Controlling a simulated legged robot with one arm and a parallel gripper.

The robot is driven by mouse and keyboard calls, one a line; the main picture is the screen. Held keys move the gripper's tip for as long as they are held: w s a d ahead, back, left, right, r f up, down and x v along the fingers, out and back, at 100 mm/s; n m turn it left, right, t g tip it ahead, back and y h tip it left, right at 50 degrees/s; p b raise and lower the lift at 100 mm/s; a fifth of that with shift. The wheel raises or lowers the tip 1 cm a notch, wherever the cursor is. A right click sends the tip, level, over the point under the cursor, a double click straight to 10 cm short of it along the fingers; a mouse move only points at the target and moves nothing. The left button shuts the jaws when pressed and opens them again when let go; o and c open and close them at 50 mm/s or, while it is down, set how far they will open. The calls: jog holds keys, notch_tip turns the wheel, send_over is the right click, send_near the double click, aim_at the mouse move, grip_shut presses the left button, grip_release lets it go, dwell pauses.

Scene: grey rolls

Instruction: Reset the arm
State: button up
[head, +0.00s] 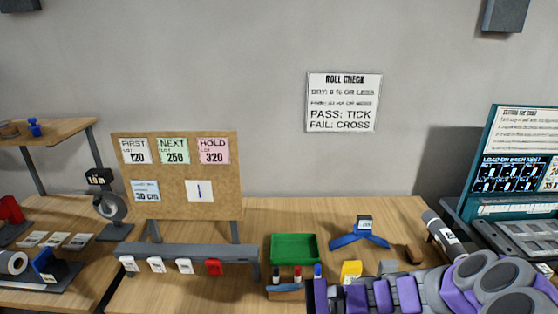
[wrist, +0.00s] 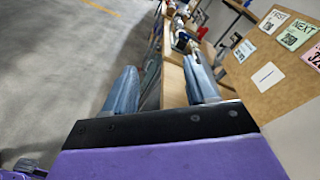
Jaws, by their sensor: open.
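My gripper (wrist: 160,63) is open in the wrist view, its two blue-grey fingers apart with nothing held between them. The wooden bench edge shows beyond and between the fingers, and the concrete floor (wrist: 60,80) fills the left side. In the head view my folded arm (head: 470,285), purple and grey, lies across the lower right corner in front of the bench. The fingertips cannot be made out there.
The bench bears a green tray (head: 294,248), a blue stand (head: 359,237), a yellow block (head: 350,271), a pen holder (head: 285,291) and a rail with tags (head: 190,252). A cork board (head: 190,203) stands behind the rail. A teal panel (head: 515,160) stands right.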

jog(key=s+r+n+g+h, duration=0.3)
jog(key=s+n+h, duration=0.5)
jog(key=s, duration=0.8)
jog(key=s+d+n+t+h, duration=0.1)
jog(key=s+d+n+h, duration=0.1)
jog(key=s+d+h, duration=0.7)
jog(key=s+d+f, duration=0.1)
jog(key=d, duration=0.3)
jog(key=shift+s+d+n, duration=0.2)
jog(key=shift+d+n, duration=0.05)
jog(key=shift+n, duration=0.15)
